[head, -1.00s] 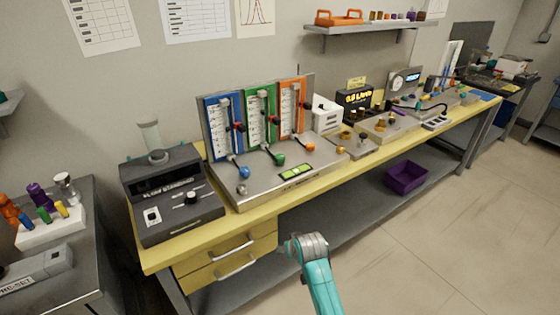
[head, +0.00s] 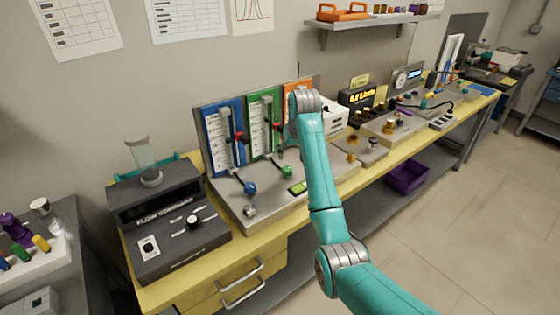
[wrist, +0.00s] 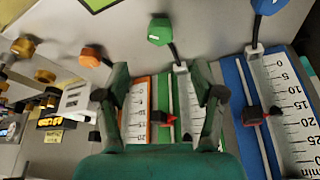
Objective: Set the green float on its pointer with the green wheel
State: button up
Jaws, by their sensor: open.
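The green panel (head: 257,125) stands between the blue and orange panels, with a clear tube, a scale and a red pointer. The green wheel (head: 287,171) is on a dark stem below it; it also shows in the wrist view (wrist: 160,32). The red pointer (wrist: 168,118) shows beside the green panel's scale in the wrist view. The float's height cannot be made out. My gripper (wrist: 160,82) is open and empty, its two fingers spread on either side of the green panel's lower part. The wheel lies beyond the fingertips, apart from them.
The blue wheel (head: 249,187) and the orange wheel (wrist: 90,57) flank the green one. A dark flow standard box (head: 168,215) stands at the left. My arm covers much of the orange panel (head: 295,85).

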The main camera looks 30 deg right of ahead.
aim_at(287, 168)
jog(key=x, duration=1)
jog(key=shift+w+d+f, duration=0.1)
jog(key=shift+w+f, duration=0.15)
jog(key=c, duration=1.1)
jog(key=shift+c, duration=0.2)
